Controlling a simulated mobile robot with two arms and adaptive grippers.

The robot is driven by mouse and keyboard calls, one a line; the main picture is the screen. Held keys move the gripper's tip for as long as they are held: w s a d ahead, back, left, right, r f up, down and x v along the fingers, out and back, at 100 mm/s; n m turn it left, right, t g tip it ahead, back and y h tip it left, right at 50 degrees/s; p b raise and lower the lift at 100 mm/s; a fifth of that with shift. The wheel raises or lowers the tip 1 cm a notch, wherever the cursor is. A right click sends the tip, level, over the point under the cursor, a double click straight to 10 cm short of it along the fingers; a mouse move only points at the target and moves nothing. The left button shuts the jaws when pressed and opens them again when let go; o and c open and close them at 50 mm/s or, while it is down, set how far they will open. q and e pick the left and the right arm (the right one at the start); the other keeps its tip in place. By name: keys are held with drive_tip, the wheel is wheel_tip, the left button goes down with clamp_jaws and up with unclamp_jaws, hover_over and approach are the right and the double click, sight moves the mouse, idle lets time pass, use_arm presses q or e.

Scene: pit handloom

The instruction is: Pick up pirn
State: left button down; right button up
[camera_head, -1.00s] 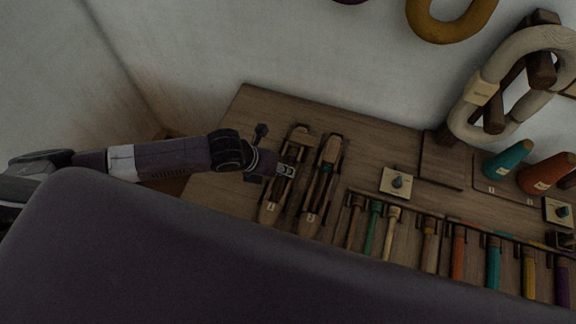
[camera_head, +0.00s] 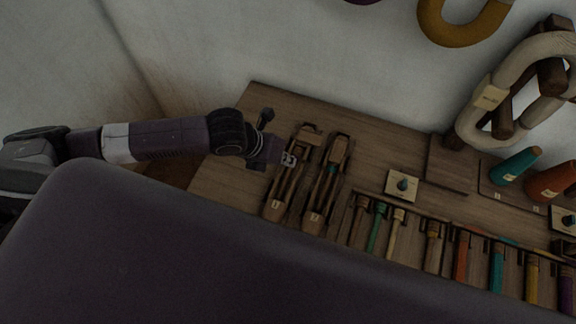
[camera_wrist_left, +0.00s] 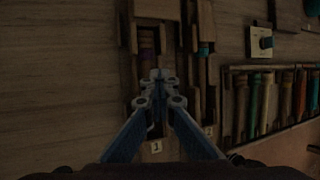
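Two wooden shuttles lie side by side on the table. Shuttle 1 (camera_head: 279,200) is on the left and shuttle 2 (camera_head: 318,205) on the right. In the left wrist view, a brownish pirn (camera_wrist_left: 147,45) shows in shuttle 1 and a teal-banded one (camera_wrist_left: 204,49) in shuttle 2. More coloured pirns, such as a green one (camera_head: 376,228), lie in a rack to the right. My left gripper (camera_head: 289,160) is over shuttle 1. In the left wrist view its fingertips (camera_wrist_left: 159,76) are together, with nothing clearly held; they cover part of shuttle 1. My right gripper is out of view.
A small plate with a teal peg (camera_head: 403,185) is right of the shuttles. Teal (camera_head: 515,166) and orange (camera_head: 551,181) cones stand farther right. Yarn hanks hang on the wall behind. The table's left end (camera_head: 222,170) is bare.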

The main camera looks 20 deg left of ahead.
sight(288, 172)
use_arm(q)
wheel_tip(288, 172, up, 15)
drive_tip(key=shift+f+p, duration=0.2)
drive_tip(key=shift+p, duration=0.15)
drive_tip(key=c, duration=0.6)
unclamp_jaws()
drive_tip(key=shift+o, duration=0.2)
